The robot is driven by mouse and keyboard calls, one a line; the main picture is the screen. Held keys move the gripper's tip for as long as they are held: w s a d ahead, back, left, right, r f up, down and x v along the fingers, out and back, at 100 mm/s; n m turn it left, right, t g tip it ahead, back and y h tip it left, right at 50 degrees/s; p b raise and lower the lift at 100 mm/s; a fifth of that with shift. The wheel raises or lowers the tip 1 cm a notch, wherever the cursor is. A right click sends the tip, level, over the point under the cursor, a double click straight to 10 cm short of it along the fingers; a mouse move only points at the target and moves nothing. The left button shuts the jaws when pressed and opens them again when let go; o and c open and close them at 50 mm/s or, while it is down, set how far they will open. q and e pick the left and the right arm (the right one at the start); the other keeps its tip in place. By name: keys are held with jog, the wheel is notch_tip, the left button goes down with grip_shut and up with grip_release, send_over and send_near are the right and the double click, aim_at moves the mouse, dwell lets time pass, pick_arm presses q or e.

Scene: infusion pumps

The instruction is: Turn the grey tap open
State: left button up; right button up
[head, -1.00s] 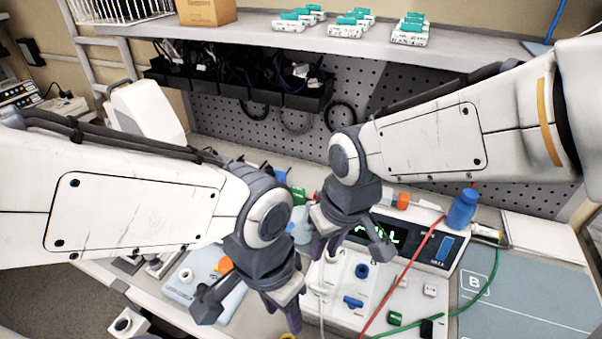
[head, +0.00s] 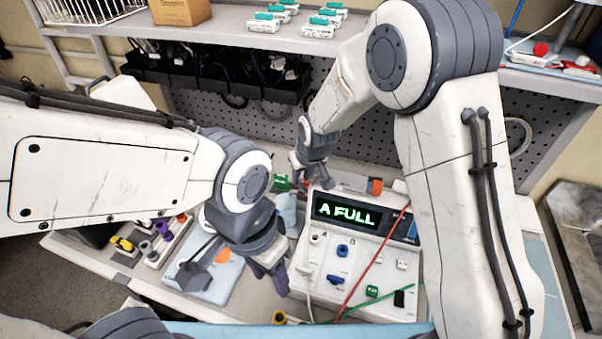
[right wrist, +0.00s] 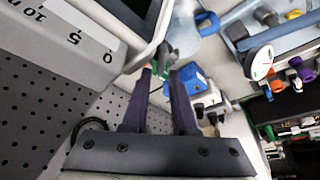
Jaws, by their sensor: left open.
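I cannot clearly pick out a grey tap. In the right wrist view, a small green part with a dark grey piece (right wrist: 166,58) lies just beyond the fingertips of my right gripper (right wrist: 162,72). These fingers are apart, with nothing clearly held between them. In the head view, my right gripper (head: 312,181) points down behind the display box, close to a green block (head: 281,182). My left gripper (head: 238,272) is open and empty, over the light blue tray and left of the white panel (head: 322,262).
An orange cap (head: 222,256) is on the light blue tray (head: 208,289). A shelf (head: 235,40) runs along the back.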

jog(key=shift+w+f, duration=0.15)
jog(key=shift+f, duration=0.4)
grip_shut()
